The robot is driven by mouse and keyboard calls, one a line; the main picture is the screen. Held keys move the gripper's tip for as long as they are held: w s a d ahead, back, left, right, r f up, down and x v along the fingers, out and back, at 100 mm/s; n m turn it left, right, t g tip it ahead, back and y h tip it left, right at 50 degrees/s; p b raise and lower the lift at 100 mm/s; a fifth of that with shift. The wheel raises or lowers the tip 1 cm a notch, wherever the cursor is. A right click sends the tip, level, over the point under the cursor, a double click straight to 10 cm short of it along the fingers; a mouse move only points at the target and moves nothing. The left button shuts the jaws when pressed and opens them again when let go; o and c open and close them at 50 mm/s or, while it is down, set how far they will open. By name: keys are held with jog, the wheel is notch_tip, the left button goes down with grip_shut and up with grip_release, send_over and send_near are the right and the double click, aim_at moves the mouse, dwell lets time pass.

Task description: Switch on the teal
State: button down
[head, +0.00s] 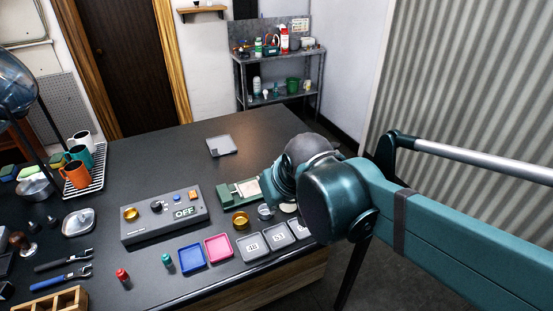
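A grey control box (163,213) lies on the dark table, with a brass-coloured round part at its left, a dark knob on top, an orange square part at its right and a label reading OFF (184,212). A green, teal-like device (236,192) with a pale panel sits right of it, partly covered by my arm. A small teal-topped piece (167,261) stands near the front edge. Which of these the task calls the teal, I cannot tell. My arm reaches in from the right over the table's right side; its fingers are hidden, so no gripper shows.
Blue (192,257) and pink (217,247) trays and several grey numbered trays line the front. A brass ring (240,219) lies behind them. A red-topped piece (122,276), wrenches (63,277) and a mug rack (97,181) are at left. The table's back middle is mostly clear.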

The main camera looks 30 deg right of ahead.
jog(key=w+d+r+g+p, duration=0.1)
jog(key=w+d+p, duration=0.3)
jog(key=w+p, duration=0.2)
jog(key=w+d+r+g+p, duration=0.1)
jog(key=w+d+r+p, duration=0.1)
jog(key=w+d+p, duration=0.2)
jog(key=w+d+r+g+p, duration=0.1)
jog(key=w+d+p, duration=0.3)
jog(key=w+p, duration=0.4)
jog(key=shift+w+d+r, duration=0.3)
jog(key=shift+w+r, duration=0.25)
jog(key=shift+w, duration=1.55)
jog(key=shift+g, duration=0.3)
jog(key=shift+f, duration=0.1)
jog(key=shift+x, duration=4.7)
jog(key=shift+s+a+f, duration=0.1)
jog(key=shift+f, duration=2)
jog(key=shift+f, duration=0.2)
